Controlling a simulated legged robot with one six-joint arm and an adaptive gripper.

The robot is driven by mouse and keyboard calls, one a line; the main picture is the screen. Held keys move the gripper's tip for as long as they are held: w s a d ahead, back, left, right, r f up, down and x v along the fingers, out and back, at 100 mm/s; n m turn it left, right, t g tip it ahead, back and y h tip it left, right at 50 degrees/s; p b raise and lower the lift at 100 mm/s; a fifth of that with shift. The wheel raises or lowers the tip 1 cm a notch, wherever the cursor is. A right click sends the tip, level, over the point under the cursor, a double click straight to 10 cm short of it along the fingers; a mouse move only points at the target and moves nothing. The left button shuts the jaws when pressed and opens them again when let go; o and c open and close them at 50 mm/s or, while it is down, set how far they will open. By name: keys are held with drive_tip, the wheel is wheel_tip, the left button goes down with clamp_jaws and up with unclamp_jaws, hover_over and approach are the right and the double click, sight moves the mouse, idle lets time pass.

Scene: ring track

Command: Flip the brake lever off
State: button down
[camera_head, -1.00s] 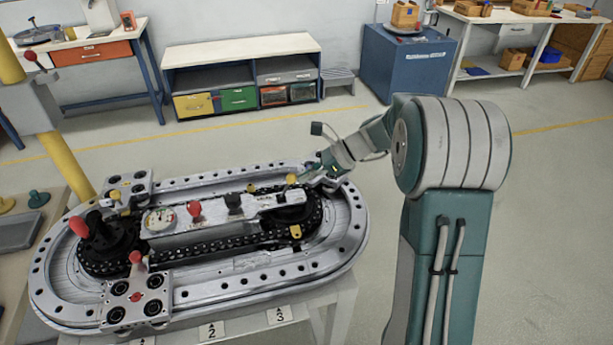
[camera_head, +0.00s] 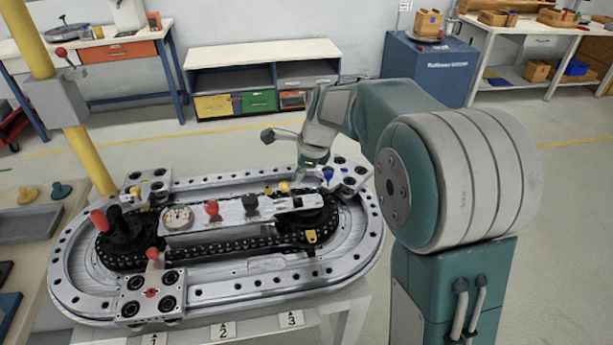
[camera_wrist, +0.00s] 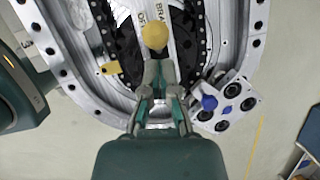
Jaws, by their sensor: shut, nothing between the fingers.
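The yellow ball knob of the brake lever (camera_wrist: 155,36) shows in the wrist view, beside printed letters that read partly "BRA". In the head view the yellow knob (camera_head: 284,186) stands at the right end of the silver centre plate on the ring track (camera_head: 235,290). My gripper (camera_wrist: 158,70) is shut and empty, its fingertips just below the knob in the wrist picture. Whether they touch it I cannot tell. In the head view my gripper (camera_head: 303,176) points down, close to the right of the knob. The lever's shaft is mostly hidden.
A blue-knobbed block (camera_head: 343,176) sits right of my gripper on the track. A black knob (camera_head: 251,203), red knob (camera_head: 211,208) and gauge (camera_head: 178,218) stand on the centre plate. A red-knobbed block (camera_head: 150,295) is at front left. A yellow post (camera_head: 88,160) rises behind the left side.

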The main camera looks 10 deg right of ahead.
drive_tip(key=shift+a+f, duration=0.1)
drive_tip(key=shift+a, duration=0.65)
drive_tip(key=v, duration=1.3)
drive_tip(key=shift+s+f, duration=0.1)
drive_tip(key=shift+s, duration=0.05)
